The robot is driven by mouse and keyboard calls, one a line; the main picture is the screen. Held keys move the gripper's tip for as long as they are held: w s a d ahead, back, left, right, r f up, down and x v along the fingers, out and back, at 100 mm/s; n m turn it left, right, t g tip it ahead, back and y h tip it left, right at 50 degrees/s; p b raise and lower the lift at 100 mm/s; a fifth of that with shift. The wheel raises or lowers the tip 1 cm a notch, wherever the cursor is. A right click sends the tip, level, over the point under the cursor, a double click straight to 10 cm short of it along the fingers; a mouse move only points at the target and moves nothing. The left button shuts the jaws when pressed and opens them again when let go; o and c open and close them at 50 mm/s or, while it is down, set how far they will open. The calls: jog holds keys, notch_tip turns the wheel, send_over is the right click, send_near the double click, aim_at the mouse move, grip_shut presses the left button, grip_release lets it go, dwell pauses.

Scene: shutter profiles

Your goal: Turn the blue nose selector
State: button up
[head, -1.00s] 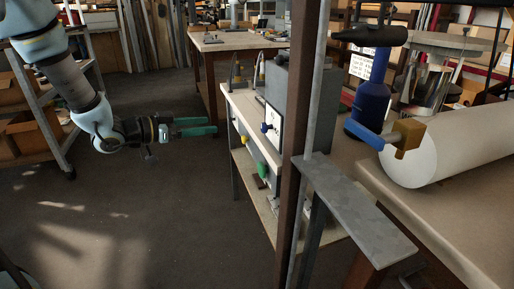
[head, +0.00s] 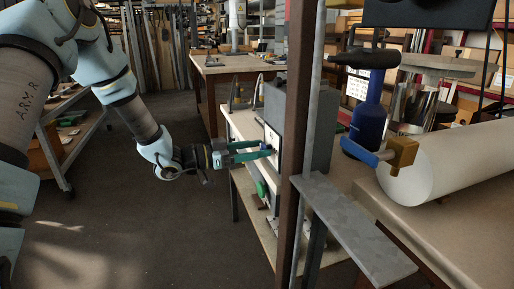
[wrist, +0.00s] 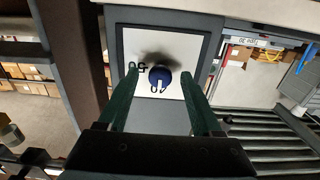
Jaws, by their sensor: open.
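The blue nose selector (wrist: 160,77) is a round blue knob with a white mark on the white panel (wrist: 138,42) of a grey box (head: 322,125). Black numbers, seemingly 50 and 40, are printed beside it. My gripper (wrist: 160,73) has two green fingers, open, one on each side of the knob in the wrist view. I cannot tell whether they touch it. In the head view my gripper (head: 268,148) reaches right to the panel, and the fingers largely hide the knob.
A brown upright post (head: 293,130) stands just right of the panel. A grey metal ledge (head: 350,228) juts out beside it. A blue tool (head: 369,115) and a white roll (head: 440,165) are on the bench at right. The floor (head: 150,245) at left is clear.

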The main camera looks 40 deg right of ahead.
jog(key=shift+d, duration=0.15)
grip_shut()
dwell(0.5)
